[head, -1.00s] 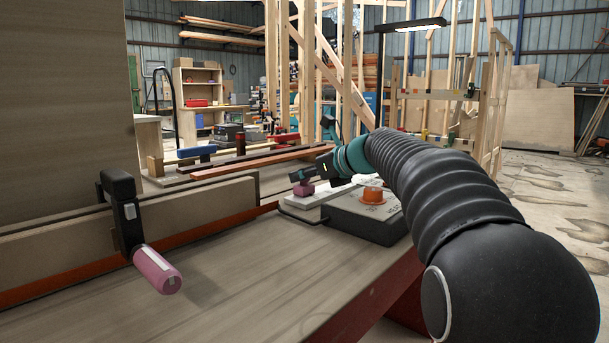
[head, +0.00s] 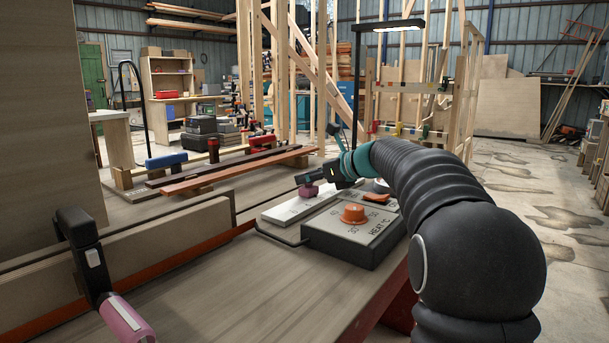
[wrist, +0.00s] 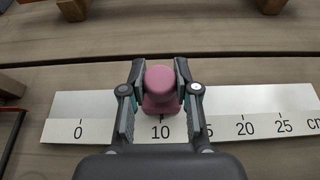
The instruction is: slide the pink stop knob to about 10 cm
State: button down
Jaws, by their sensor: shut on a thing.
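The pink stop knob (wrist: 160,88) sits on a pale scale strip (wrist: 90,103) with printed numbers. In the wrist view the knob stands just above the 10 mark, in line with it or very slightly left. The 5 mark is hidden behind my gripper, and the 15 is partly covered. My gripper (wrist: 160,75) is shut on the knob, one finger on each side. In the head view the knob (head: 308,191) shows small at the far end of my arm, with my gripper (head: 312,180) at it, above the white strip (head: 283,210).
A dark heater box with an orange dial (head: 353,213) stands right beside the strip. A clamp with a pink handle (head: 126,318) grips a board at the near left. Dark and reddish wood strips (head: 235,170) lie behind.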

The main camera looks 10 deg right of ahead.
jog(key=c, duration=0.8)
grip_release()
jog(key=shift+a, duration=0.1)
jog(key=shift+s, duration=0.15)
jog(key=v, duration=1.2)
